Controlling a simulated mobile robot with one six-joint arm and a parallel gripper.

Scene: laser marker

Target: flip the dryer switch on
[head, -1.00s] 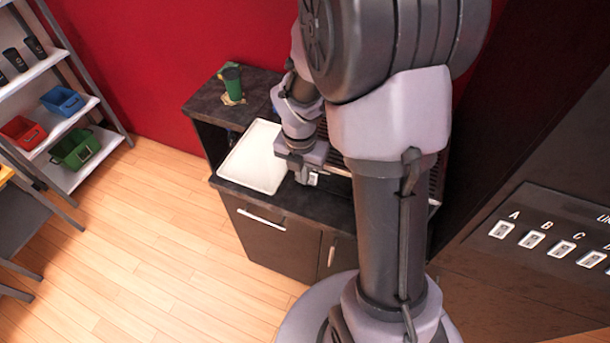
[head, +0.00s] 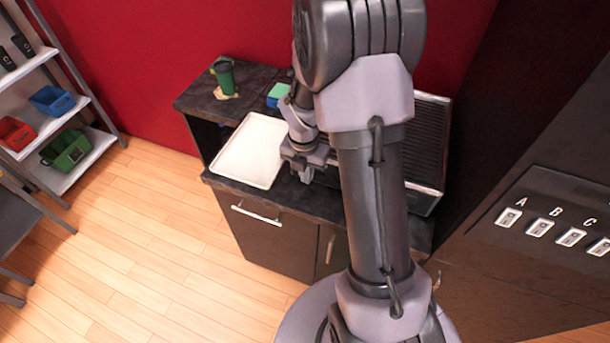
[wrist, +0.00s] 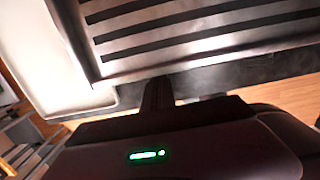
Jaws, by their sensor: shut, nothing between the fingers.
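My gripper (head: 306,174) is low over the dark cabinet top, beside the right edge of the white tray. It is shut and empty; its fingers also show in the wrist view (wrist: 158,92), just below the front edge of a slotted metal surface (wrist: 200,35). A grey slatted unit (head: 428,135) stands on the cabinet to the right, partly hidden behind my arm. A dark panel on the right holds a row of small white switches, including A (head: 508,217), B (head: 540,228) and C (head: 571,237). I see no label reading dryer, and cannot tell which switch is the dryer's.
The white tray (head: 243,165) lies left of my gripper; its rim shows in the wrist view. A green cup (head: 225,75) and a green and blue block (head: 277,95) stand behind it. Shelves with bins are at far left. The wooden floor in front is clear.

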